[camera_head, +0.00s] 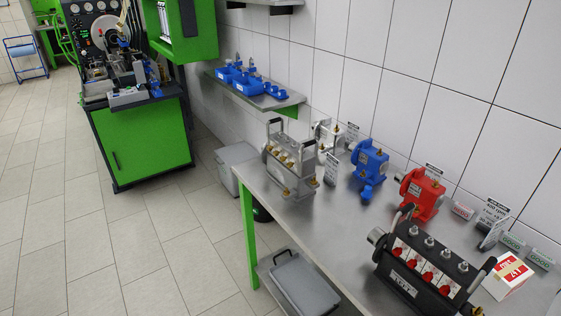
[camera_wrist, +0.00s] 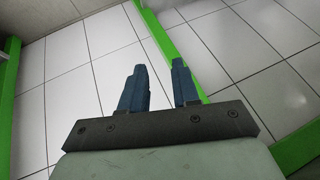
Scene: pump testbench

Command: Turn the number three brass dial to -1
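More brass fittings (camera_head: 286,192) sit low on the block. My gripper (camera_wrist: 160,65) shows only in the wrist view, with its two blue fingers apart and nothing between them. No dial shows in the wrist view.
The steel bench (camera_head: 330,238) also holds a blue pump (camera_head: 369,160), a red pump (camera_head: 420,194), a black block with red dials (camera_head: 422,264) and a red-white box (camera_head: 507,276). A green frame bar (camera_wrist: 172,50) crosses the wrist view over pale tiles.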

